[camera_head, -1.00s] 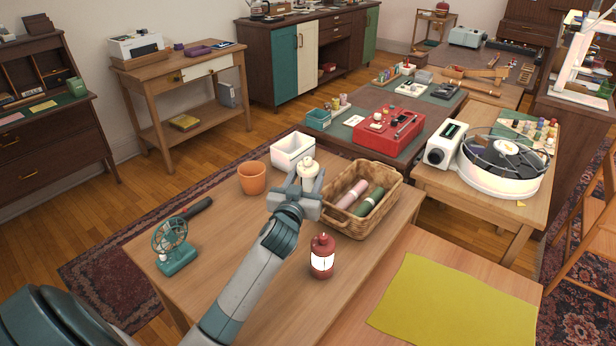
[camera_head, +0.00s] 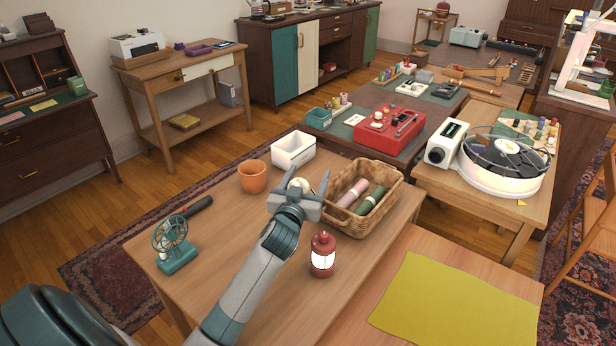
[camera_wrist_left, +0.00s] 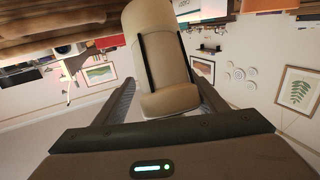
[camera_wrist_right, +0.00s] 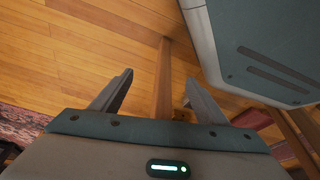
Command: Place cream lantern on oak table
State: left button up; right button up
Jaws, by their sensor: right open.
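The cream lantern (camera_head: 300,185) shows between the spread fingers of my left gripper (camera_head: 308,182), above or on the oak table (camera_head: 225,240); its lower part is hidden behind the gripper. In the left wrist view the lantern (camera_wrist_left: 165,60) is large and tilted, between or just beyond the fingers. My left gripper's fingers stand wide apart there, with a gap beside the left finger. Whether they touch the lantern is hard to tell. My right gripper (camera_wrist_right: 158,88) is open and empty over the wooden floor, and only its wrist view shows it.
On the table are a terracotta pot (camera_head: 253,177), a white bin (camera_head: 293,151), a wicker basket (camera_head: 350,222) with rolls, a red lantern (camera_head: 322,255) and a teal fan (camera_head: 173,247). A yellow cloth (camera_head: 455,305) lies at right.

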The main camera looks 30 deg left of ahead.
pick_arm(q)
jog(key=shift+r, duration=0.1)
jog(key=shift+r+p, duration=0.3)
jog(key=shift+r, duration=0.15)
jog(key=shift+v, duration=0.9)
jog(key=b+v, duration=0.1)
jog(key=v, duration=0.7)
jog(key=shift+s+d, duration=0.1)
jog(key=shift+s, duration=0.25)
jog(key=shift+s+d, duration=0.25)
jog(key=shift+s, duration=0.45)
pick_arm(e)
jog(key=shift+s+d+f, duration=0.15)
jog(key=shift+s+d, duration=0.05)
jog(key=shift+s, duration=0.15)
jog(key=shift+s, duration=0.1)
jog(key=shift+a, duration=0.1)
